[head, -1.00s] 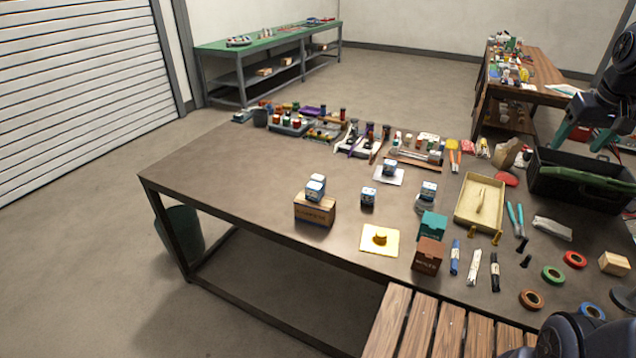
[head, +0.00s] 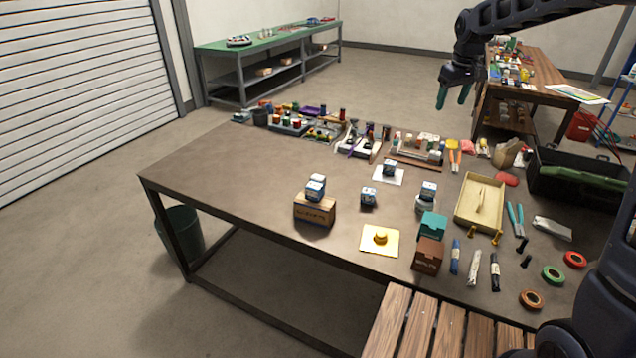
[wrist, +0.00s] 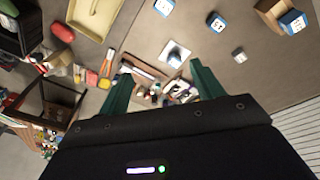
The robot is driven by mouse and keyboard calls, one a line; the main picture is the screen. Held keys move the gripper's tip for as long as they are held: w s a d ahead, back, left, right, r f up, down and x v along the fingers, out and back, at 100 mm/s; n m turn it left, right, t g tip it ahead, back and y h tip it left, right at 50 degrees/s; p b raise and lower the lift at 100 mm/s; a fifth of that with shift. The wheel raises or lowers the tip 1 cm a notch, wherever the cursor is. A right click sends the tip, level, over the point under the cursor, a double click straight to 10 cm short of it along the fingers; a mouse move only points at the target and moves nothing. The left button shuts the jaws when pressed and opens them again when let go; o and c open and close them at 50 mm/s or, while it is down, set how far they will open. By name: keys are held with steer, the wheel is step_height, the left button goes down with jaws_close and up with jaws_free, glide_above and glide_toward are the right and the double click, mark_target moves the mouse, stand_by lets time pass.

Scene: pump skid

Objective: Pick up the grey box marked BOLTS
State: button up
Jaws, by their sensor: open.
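Several small white-and-blue boxes stand on the brown worktable (head: 240,180). In the head view one stands alone (head: 368,197), one is on a white square (head: 389,168), one is on a round can (head: 428,189), and one or two are at a cardboard box (head: 313,211). No lettering is readable, so I cannot tell which is marked BOLTS. A small pale grey box (wrist: 240,56) also shows in the wrist view. My gripper (head: 453,95) is open and empty, high above the table's far right side. Its green fingers (wrist: 160,72) are spread in the wrist view.
A teal box (head: 432,227), a brown box (head: 427,256), a yellow square (head: 380,239) and a beige tray (head: 481,203) occupy the near right. Small parts and racks line the far edge. A dark open toolbox (head: 575,180) stands at the right. The table's left side is clear.

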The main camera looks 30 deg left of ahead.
steer(key=w+a+f+n, duration=0.1)
steer(key=a+f, duration=0.2)
steer(key=a, duration=0.4)
steer(key=w+a+f+n, duration=0.1)
steer(key=w+a+f, duration=0.15)
steer(key=a, duration=0.35)
steer(key=n+g, duration=0.2)
steer(key=n, duration=0.4)
glide_toward(318, 177)
steer(key=shift+a+h, duration=0.4)
steer(key=shift+f, duration=5.15)
steer(key=c, duration=1.1)
steer(key=shift+c, duration=0.2)
steer(key=shift+r, duration=0.15)
